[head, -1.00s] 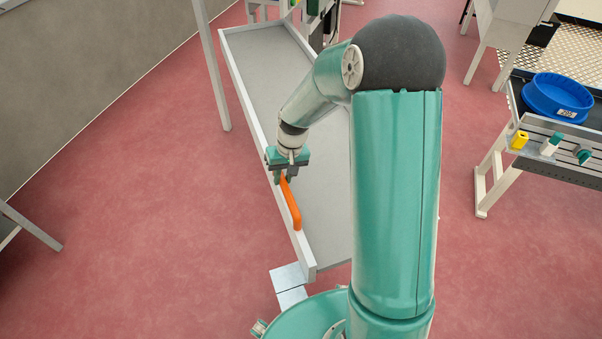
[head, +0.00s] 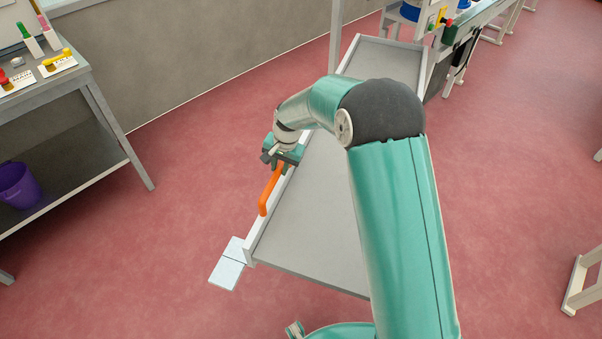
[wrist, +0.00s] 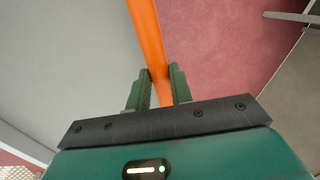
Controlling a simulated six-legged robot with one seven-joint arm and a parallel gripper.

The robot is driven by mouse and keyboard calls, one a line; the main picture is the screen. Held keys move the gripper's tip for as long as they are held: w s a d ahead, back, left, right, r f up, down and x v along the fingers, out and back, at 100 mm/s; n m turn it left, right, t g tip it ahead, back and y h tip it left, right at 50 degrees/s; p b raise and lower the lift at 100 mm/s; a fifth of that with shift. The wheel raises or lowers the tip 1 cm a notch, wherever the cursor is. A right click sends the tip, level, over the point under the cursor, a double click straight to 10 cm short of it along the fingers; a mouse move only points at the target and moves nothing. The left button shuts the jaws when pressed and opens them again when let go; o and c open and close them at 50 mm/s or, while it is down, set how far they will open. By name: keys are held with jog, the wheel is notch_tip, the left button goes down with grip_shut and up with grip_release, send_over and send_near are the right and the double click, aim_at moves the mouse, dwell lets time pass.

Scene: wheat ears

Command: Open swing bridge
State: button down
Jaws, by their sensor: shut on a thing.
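The swing bridge (head: 312,215) is a long grey deck with low pale side rails, running from the near middle to the back of the head view. An orange handle (head: 270,190) stands along its left rail. My gripper (head: 279,170) is at the far end of this handle, with its jaws shut around it. In the wrist view the orange handle (wrist: 148,38) passes between the two green fingers (wrist: 160,88). The grey deck (wrist: 70,50) lies on the left of that view. My arm hides part of the bridge's right side.
A pale plate (head: 229,265) lies on the red floor by the bridge's near left corner. A workbench (head: 75,105) with a purple bucket (head: 18,185) on its lower shelf stands at left. A grey wall (head: 200,60) runs behind.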

jog(key=a, duration=0.2)
jog(key=shift+a, duration=0.4)
jog(key=c, duration=1.3)
grip_release()
jog(key=shift+s+r, duration=0.1)
jog(key=shift+s, duration=0.05)
jog(key=shift+o, duration=0.2)
jog(key=d+r, duration=0.3)
jog(key=r, duration=1)
jog(key=shift+r, duration=0.2)
jog(key=shift+s, duration=0.15)
